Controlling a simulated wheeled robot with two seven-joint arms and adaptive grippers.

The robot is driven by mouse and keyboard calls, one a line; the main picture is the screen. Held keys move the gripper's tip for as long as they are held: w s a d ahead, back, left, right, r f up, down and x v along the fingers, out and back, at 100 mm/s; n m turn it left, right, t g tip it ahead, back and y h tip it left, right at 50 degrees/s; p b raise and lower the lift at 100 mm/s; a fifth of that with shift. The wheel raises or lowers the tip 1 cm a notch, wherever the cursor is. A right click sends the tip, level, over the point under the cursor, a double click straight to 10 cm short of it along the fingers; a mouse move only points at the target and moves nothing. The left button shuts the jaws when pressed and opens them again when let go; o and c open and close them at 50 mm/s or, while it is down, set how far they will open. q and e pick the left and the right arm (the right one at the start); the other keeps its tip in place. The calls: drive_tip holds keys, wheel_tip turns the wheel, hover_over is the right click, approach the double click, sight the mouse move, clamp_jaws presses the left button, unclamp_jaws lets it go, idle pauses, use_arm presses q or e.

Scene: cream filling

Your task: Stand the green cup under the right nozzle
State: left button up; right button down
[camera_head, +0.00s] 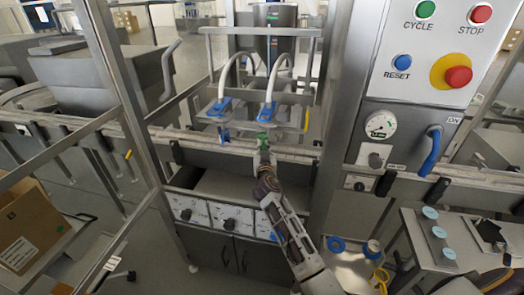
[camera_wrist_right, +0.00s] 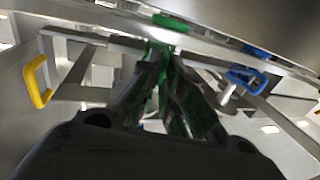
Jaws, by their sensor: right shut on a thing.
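The green cup (camera_head: 263,139) is small in the head view. It shows at the tip of my right gripper (camera_head: 264,155), just below the right nozzle (camera_head: 267,111) with its blue fitting. My right gripper is shut on the green cup. In the right wrist view the fingers of my right gripper (camera_wrist_right: 163,75) converge on green (camera_wrist_right: 159,50); much of the cup is hidden by them. I cannot tell whether the cup touches the rail. A blue cup (camera_head: 224,135) stands below the left nozzle (camera_head: 220,106). My left gripper is not in view.
The conveyor rail (camera_head: 190,139) runs across behind my right gripper. A frame post (camera_head: 123,80) stands left and the control panel (camera_head: 425,60) right. A yellow handle (camera_wrist_right: 37,82) shows in the right wrist view. A side table (camera_head: 460,240) with several blue-topped items stands lower right.

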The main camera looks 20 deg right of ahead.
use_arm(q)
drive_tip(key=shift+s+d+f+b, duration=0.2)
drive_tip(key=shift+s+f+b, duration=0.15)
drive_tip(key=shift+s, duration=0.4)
use_arm(e)
drive_tip(key=shift+s+d+f, duration=0.1)
drive_tip(key=shift+s+d, duration=0.5)
drive_tip(key=shift+d, duration=0.25)
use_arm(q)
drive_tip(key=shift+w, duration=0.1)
